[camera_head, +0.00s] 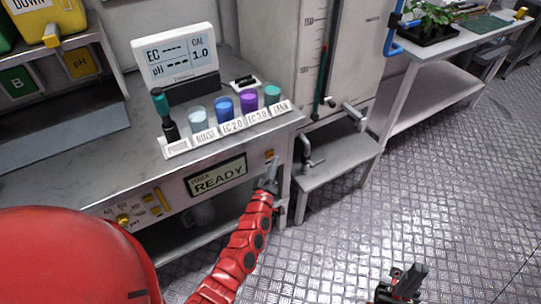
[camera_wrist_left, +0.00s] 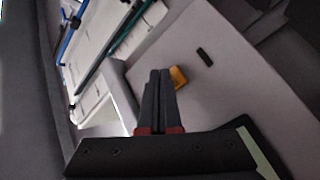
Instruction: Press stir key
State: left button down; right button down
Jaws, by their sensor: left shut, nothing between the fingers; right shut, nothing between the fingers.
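A small orange-yellow key (camera_head: 269,154) sits at the right end of the bench's front panel, to the right of the display reading "READY" (camera_head: 216,178). No label on it is legible. In the left wrist view an orange-yellow block (camera_wrist_left: 179,77) shows just right of my fingertips, seemingly the same key. My left gripper (camera_head: 274,165) is shut and empty, just below and in front of the key. Its shut fingers also show in the left wrist view (camera_wrist_left: 160,78); contact with the key cannot be told. My right gripper (camera_head: 412,278) is shut and empty, low over the floor.
The bench top holds a meter (camera_head: 176,57), a probe in a dark holder (camera_head: 165,115) and several coloured cups behind a label strip (camera_head: 226,131). A yellow knob (camera_head: 124,219) and slide switches (camera_head: 158,202) sit on the panel's left. A low grey stand (camera_head: 333,165) is right of the bench.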

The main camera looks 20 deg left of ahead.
pick_arm(q)
jog(key=shift+w+a, duration=0.1)
dwell(0.7)
jog(key=shift+w+a+b, duration=0.2)
jog(key=shift+a+b, duration=0.05)
jog(key=shift+b, duration=0.1)
jog(key=shift+w+a+b, duration=0.25)
jog(key=shift+a+b, duration=0.1)
jog(key=shift+b, duration=0.05)
dwell(0.6)
jog(key=shift+s+d, duration=0.1)
dwell(0.3)
jog(key=shift+s+d+p, duration=0.45)
jog(key=shift+d, duration=0.15)
jog(key=s+d+p, duration=0.1)
jog(key=d, duration=0.1)
jog(key=s+d+p, duration=0.1)
jog(key=s+d, duration=0.1)
dwell(0.4)
